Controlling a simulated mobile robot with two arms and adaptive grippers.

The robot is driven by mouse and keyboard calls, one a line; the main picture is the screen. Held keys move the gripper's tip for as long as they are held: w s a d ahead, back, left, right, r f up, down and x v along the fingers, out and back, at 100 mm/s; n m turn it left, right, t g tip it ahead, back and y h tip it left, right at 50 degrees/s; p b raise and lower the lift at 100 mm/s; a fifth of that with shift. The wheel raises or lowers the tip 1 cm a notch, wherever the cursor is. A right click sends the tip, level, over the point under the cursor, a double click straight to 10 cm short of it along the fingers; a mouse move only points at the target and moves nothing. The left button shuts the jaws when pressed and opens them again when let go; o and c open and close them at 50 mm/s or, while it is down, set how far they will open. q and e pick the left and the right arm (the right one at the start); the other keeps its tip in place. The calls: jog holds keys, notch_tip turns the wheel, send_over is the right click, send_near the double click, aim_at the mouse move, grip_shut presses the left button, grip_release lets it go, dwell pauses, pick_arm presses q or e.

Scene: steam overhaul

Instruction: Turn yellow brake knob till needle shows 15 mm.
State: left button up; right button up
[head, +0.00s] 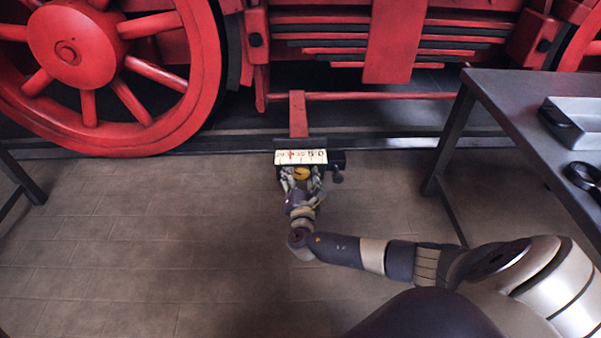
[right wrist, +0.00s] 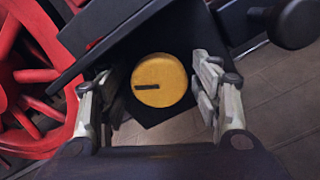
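The yellow brake knob (right wrist: 160,80) sits on a black block in front of my right gripper, with a dark mark on its left half. In the head view the knob (head: 301,174) shows small between the fingers, below a white scale (head: 301,157) with markings. A thin red needle appears on the left part of the scale; its exact reading is too small to tell. My right gripper (right wrist: 158,92) is open, with its fingers on both sides of the knob and a visible gap to each side. My left gripper is not in view.
A black side knob (head: 337,177) sticks out right of the scale box. A red wheel (head: 165,75) and locomotive frame stand behind. A dark table (head: 500,95) with a grey tray and a black object stands at right.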

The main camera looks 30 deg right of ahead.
jog(key=shift+s, duration=0.1)
jog(key=shift+s+a, duration=0.2)
jog(key=shift+s, duration=0.05)
jog(key=v, duration=1.1)
jog(key=shift+s+a, duration=0.1)
jog(key=shift+a, duration=0.05)
